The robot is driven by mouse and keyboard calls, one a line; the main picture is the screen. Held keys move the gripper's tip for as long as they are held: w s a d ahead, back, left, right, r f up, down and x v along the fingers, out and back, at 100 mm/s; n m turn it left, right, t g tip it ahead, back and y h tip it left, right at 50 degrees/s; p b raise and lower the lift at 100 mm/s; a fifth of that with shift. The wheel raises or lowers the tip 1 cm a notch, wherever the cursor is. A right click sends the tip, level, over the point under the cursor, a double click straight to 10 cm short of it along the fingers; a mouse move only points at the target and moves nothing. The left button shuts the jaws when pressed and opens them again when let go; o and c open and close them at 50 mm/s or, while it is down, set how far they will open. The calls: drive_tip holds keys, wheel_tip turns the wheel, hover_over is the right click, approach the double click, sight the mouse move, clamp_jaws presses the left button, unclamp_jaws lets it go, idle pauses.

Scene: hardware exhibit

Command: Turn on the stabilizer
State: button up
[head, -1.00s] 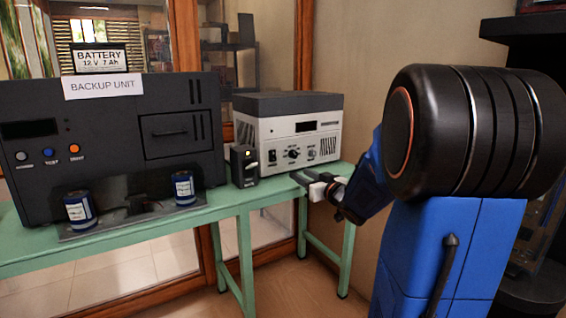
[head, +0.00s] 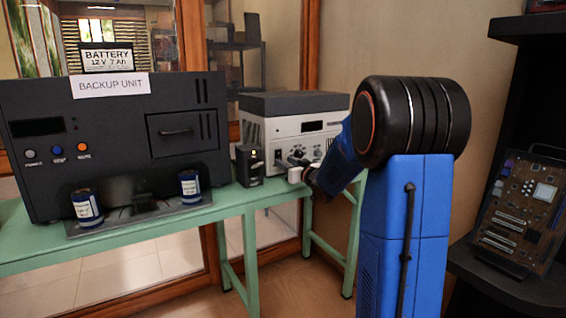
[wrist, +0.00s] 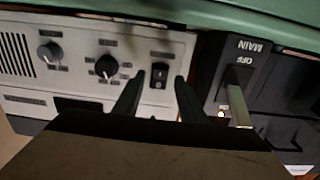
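The likely stabilizer (head: 290,129), a white-fronted box with a dark grey top, stands on the green table; no name on it is readable.
A small black box (head: 249,166) stands just left of my gripper; its lever (wrist: 237,100) is marked MAIN and OFF. A large black backup unit (head: 90,115) with two blue cans stands further left. A dark shelf with a circuit board (head: 519,212) is at right.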

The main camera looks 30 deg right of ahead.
sight(279, 156)
drive_tip(key=shift+w, duration=1.25)
clamp_jaws()
drive_tip(key=shift+f+t, duration=0.2)
drive_tip(key=shift+t, duration=0.3)
unclamp_jaws()
